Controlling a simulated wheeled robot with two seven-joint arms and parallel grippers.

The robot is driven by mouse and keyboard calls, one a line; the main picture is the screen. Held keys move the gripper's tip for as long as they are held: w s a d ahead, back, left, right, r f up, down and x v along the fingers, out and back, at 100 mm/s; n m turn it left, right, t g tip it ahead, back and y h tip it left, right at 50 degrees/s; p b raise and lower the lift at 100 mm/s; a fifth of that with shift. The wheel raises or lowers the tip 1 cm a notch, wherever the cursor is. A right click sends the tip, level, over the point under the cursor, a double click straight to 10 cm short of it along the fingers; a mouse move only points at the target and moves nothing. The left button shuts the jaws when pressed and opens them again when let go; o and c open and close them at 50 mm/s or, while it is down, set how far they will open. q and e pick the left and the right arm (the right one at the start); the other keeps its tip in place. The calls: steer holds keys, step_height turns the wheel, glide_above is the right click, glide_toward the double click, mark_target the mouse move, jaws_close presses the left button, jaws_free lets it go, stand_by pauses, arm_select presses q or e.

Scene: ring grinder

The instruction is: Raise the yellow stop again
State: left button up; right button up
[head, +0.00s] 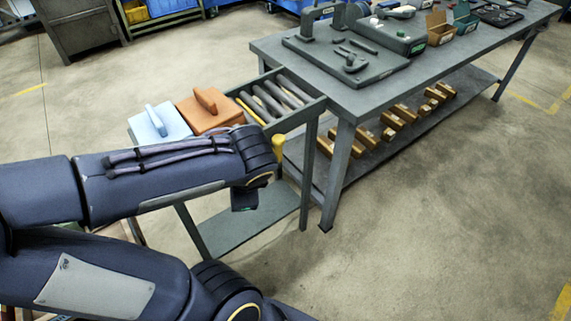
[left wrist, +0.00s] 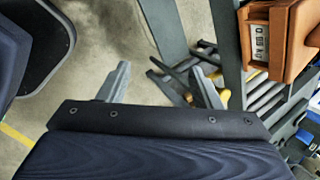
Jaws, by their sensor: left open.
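The yellow stop shows in the head view as a yellow bar (head: 251,110) lying across the roller track, beside the orange block. A yellow knob-like handle (head: 278,146) stands at the track's near side, just beyond my left wrist; whether it joins the bar is hidden. In the left wrist view a small yellow piece (left wrist: 225,97) shows by the right fingertip, partly covered. My left gripper (left wrist: 161,82) is open and empty, fingers wide apart, beside the track. In the head view my wrist hides its fingers. My right gripper is not seen.
On the track (head: 314,106) sit an orange block (head: 222,119) with a handle and a light blue block (head: 171,127). The grey workbench (head: 375,92) adjoins its right end, with tools on top and brass-coloured parts (head: 366,138) on its lower shelf. The floor at right is clear.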

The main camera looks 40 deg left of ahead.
arm_select(q)
steer(key=w+a+f+m+y+b, duration=0.4)
steer(key=a+f+m+b, duration=0.1)
steer(key=f+b, duration=0.2)
steer(key=m+t+y+b, duration=0.5)
steer(key=m+t+b, duration=0.4)
steer(key=m+b, duration=0.35)
glide_toward(280, 143)
steer(key=x, duration=0.3)
steer(key=b+x, duration=0.1)
steer(key=x, duration=0.6)
steer(key=shift+w+a, duration=0.1)
steer(key=shift+a, duration=0.05)
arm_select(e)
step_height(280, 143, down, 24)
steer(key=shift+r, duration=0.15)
arm_select(q)
steer(key=shift+c, duration=0.2)
